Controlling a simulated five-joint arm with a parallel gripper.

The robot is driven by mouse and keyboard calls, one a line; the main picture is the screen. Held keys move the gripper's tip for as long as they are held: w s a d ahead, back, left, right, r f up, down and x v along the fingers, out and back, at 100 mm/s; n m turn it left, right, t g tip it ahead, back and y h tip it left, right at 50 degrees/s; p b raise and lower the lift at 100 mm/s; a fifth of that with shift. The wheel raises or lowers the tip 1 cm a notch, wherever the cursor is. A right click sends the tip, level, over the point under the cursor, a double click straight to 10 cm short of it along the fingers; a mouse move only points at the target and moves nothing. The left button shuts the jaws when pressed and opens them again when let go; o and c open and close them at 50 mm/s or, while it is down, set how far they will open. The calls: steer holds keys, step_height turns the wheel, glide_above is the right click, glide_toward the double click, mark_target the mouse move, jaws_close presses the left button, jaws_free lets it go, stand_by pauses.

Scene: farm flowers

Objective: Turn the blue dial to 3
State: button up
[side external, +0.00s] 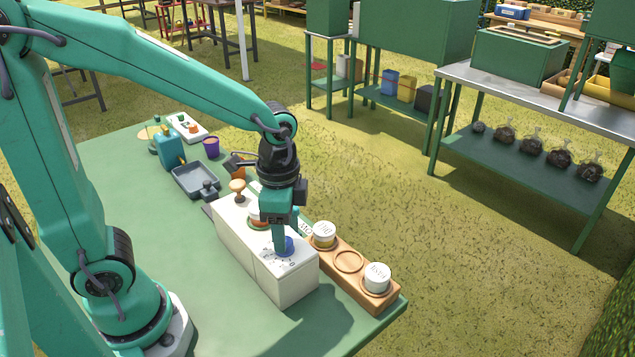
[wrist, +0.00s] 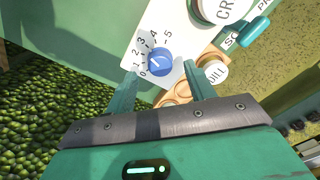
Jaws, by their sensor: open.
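The blue dial (wrist: 159,62) sits on the white top of a box, with printed numbers from 0 to 5 around part of it. It has a faint pale mark, but I cannot tell which number it points to. My gripper (wrist: 160,72) is open, with one finger on each side of the dial in the wrist view. I cannot tell whether the fingers touch it. In the side view my gripper (side external: 284,242) points down at the dial (side external: 287,249), which is partly hidden by the fingers. The white box (side external: 292,288) stands near the table's front right edge.
A wooden rack (side external: 349,278) beside the box holds two white-lidded jars (side external: 377,275) and an empty ring. A wooden knob (side external: 237,186) rises from the box's far end. A grey tray (side external: 194,181) and a purple cup (side external: 211,146) stand farther back. Bare green table lies left of the box.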

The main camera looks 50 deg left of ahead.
steer(key=shift+r, duration=2.65)
steer(key=s+a+r+n+t, duration=0.5)
steer(key=s+a+n, duration=0.1)
steer(key=n, duration=0.3)
steer(key=shift+r+t, duration=0.15)
steer(key=shift+t, duration=0.15)
